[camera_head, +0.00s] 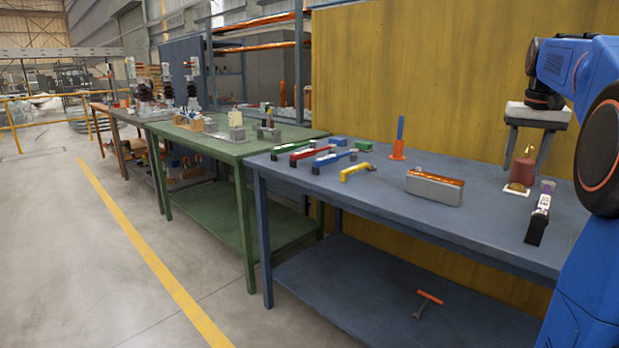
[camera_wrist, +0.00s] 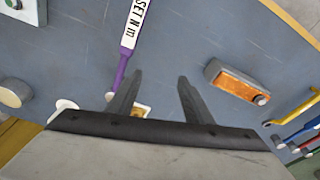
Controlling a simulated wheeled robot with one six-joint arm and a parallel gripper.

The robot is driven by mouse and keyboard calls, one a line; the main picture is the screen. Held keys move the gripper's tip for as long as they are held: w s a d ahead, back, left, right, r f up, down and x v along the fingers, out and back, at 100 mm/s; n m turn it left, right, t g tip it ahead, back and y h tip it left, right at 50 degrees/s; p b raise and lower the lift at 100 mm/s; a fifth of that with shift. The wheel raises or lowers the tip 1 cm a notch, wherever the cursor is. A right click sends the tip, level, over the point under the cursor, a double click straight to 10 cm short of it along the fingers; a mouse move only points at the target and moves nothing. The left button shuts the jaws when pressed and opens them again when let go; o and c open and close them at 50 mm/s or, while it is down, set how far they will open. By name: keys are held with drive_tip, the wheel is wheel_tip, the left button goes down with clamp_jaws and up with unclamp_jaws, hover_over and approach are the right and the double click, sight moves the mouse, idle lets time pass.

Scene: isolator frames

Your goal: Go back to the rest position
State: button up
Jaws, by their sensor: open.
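My gripper (camera_head: 524,168) is open, with its fingers pointing down over the right part of the blue table (camera_head: 395,205). In the head view, a red-brown cylinder with a thin top (camera_head: 522,172) shows between and below the fingers, beside a white plate with a round brass-coloured piece (camera_head: 516,190). I cannot tell its exact depth from the fingers. In the wrist view, the two fingers (camera_wrist: 159,80) stand apart with only bare table between their tips.
A grey block with a copper top (camera_head: 434,188) lies left of the gripper. A torque wrench with a purple end (camera_head: 539,218) lies at right. A yellow wall (camera_head: 440,80) rises behind.

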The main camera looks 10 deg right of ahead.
drive_tip(key=s+a+f+n+t, duration=0.1)
drive_tip(key=s+a+f, duration=0.25)
drive_tip(key=a, duration=0.35)
drive_tip(key=s+a+f+n, duration=0.1)
drive_tip(key=s+a+f, duration=0.1)
drive_tip(key=s+a, duration=0.35)
drive_tip(key=s+a+f+n+t, duration=0.1)
drive_tip(key=s+a+f, duration=0.1)
drive_tip(key=a, duration=0.6)
drive_tip(key=s+a+f+n, duration=0.1)
drive_tip(key=s+a+f, duration=0.5)
drive_tip(key=s+f, duration=0.2)
drive_tip(key=s+a+f+n+t+y, duration=0.1)
drive_tip(key=s+a+f+n, duration=0.1)
drive_tip(key=s+a+f, duration=0.4)
wheel_tip(320, 180, down, 4)
drive_tip(key=shift+s+a+f+n, duration=0.2)
drive_tip(key=shift+s+n, duration=0.1)
drive_tip(key=shift+s, duration=0.8)
